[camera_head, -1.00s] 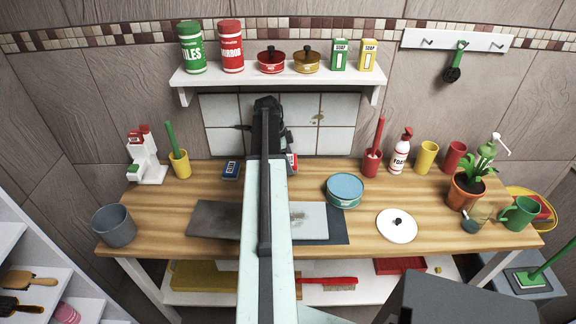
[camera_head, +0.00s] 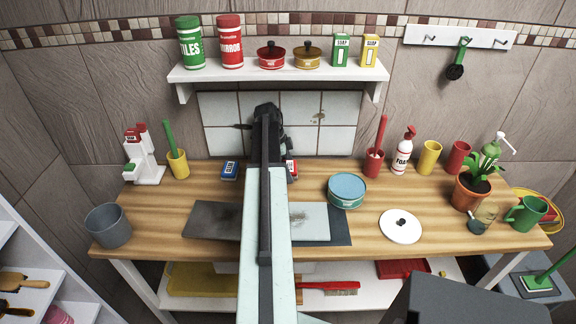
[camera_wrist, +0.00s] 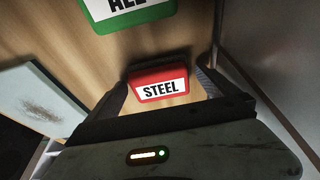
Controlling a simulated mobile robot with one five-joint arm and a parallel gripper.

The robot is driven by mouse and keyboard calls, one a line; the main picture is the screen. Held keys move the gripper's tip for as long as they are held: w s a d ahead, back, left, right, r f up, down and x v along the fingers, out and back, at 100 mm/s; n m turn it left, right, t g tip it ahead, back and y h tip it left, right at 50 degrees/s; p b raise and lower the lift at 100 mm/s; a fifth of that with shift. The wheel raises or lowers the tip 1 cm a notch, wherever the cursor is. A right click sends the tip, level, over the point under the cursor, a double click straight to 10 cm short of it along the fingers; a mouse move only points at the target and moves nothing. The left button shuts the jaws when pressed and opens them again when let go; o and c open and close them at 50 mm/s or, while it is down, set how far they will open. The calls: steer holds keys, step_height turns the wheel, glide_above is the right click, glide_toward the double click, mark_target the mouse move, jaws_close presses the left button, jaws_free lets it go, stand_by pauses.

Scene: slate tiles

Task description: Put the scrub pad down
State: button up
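In the wrist view, a red scrub pad with a white label reading STEEL (camera_wrist: 158,84) lies between the two fingers of my gripper (camera_wrist: 163,76). Slivers of wood show between the pad and the fingers, so the gripper looks open around it. In the head view, a small part of the red pad (camera_head: 292,170) shows just right of my arm, at the back of the wooden worktop (camera_head: 165,215). My arm hides the rest of it and the fingertips.
A green labelled block (camera_wrist: 125,12) lies near the pad in the wrist view. A blue block (camera_head: 229,170) lies left of my arm. A teal tin (camera_head: 346,190) stands right, before a red brush holder (camera_head: 373,165). A stained pale slab (camera_head: 310,221) lies in front.

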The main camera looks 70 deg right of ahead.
steer(key=shift+r, duration=0.15)
steer(key=p+v, duration=0.7)
steer(key=shift+r+p, duration=0.35)
steer(key=shift+r, duration=0.05)
steer(key=shift+w+f, duration=0.1)
steer(key=shift+f, duration=0.05)
